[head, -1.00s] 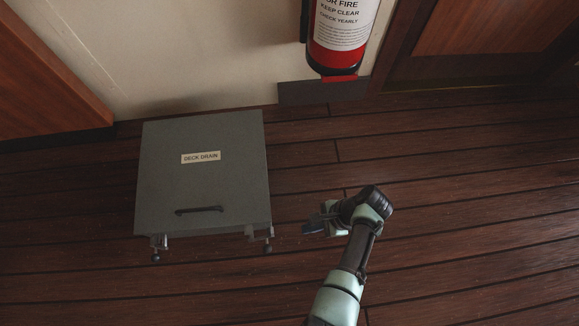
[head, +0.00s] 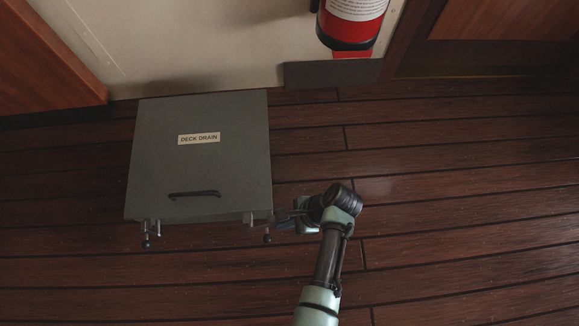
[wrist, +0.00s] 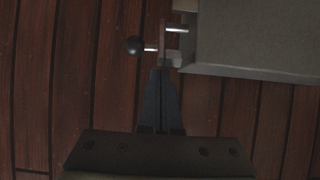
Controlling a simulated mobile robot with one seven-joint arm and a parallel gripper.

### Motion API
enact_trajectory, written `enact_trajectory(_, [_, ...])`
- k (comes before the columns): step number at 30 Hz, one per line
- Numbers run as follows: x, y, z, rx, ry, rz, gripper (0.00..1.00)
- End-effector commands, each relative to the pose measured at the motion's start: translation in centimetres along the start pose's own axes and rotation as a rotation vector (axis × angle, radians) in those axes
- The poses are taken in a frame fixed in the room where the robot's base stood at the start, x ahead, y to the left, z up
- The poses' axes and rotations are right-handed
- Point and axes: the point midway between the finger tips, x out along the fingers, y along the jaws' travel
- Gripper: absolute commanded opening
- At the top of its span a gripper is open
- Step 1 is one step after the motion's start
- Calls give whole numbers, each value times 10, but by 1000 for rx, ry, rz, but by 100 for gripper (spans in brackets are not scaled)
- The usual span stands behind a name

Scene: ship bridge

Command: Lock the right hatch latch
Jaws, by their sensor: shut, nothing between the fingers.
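The grey deck drain hatch (head: 199,165) lies at the left of the head view, with a dark handle near its front edge. The right hatch latch (head: 267,238) is at its front right corner, a small metal fitting with a dark ball knob. In the wrist view the latch knob (wrist: 134,45) sits on a metal pin left of the hatch corner (wrist: 250,40). The left latch (head: 146,243) is at the front left corner. My gripper (head: 280,216) is shut and empty, its fingertips (wrist: 161,72) close beside the right latch; whether they touch it I cannot tell.
A red fire extinguisher (head: 351,25) hangs on the pale wall (head: 200,45) behind the hatch. Wooden panels stand at the left (head: 50,60) and at the upper right. The plank floor (head: 460,190) is clear to the right and in front.

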Motion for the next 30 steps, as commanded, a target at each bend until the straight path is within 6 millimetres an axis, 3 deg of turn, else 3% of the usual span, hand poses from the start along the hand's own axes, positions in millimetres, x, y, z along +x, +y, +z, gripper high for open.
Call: enact_trajectory(30, [-6, 1, 11, -1, 75, 2, 0])
